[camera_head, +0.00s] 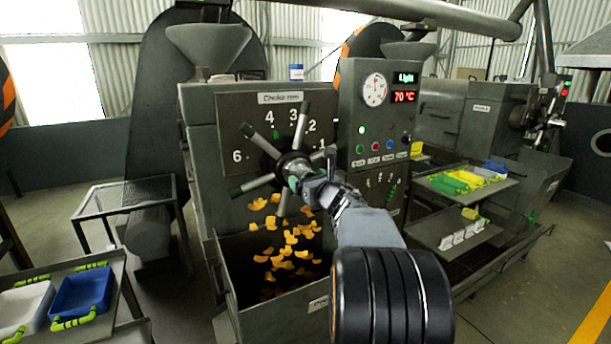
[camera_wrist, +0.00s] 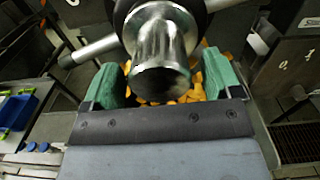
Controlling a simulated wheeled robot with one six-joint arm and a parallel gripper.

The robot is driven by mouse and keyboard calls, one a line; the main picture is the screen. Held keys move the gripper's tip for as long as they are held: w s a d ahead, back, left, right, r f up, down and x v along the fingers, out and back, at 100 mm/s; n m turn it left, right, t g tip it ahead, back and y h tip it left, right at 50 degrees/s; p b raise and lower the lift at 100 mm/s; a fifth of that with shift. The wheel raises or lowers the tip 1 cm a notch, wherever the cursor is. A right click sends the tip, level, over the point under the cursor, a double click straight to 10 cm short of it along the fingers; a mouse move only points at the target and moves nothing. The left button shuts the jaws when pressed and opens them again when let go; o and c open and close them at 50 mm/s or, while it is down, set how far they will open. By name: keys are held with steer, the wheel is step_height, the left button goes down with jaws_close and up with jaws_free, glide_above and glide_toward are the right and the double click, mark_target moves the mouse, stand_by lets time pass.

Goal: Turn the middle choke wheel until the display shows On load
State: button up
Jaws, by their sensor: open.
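The choke wheel (camera_head: 292,167) is a dark hub with several grey spokes, some with dark green grips, in front of a dial plate numbered 1 to 6. The display (camera_head: 406,78) on the panel beside it reads "Light" in green. My gripper (camera_head: 298,186) is at the wheel's hub, partly hidden by my wrist. In the wrist view, my gripper (camera_wrist: 163,78) is open, its green fingers either side of the metal hub end (camera_wrist: 160,55). I cannot tell whether they touch it. A spoke (camera_wrist: 93,49) runs out to the left.
Orange flakes (camera_head: 287,245) fall into an open bin (camera_head: 226,270) below the wheel. A red readout (camera_head: 404,97) shows 70 °C. Another press (camera_head: 480,118) with its own wheel stands at right. A metal stand (camera_head: 130,187) and trays (camera_head: 82,292) are at left.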

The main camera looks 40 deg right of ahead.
steer(key=shift+w+d, duration=0.1)
steer(key=shift+w, duration=0.65)
steer(key=shift+c, duration=0.5)
steer(key=c, duration=1.2)
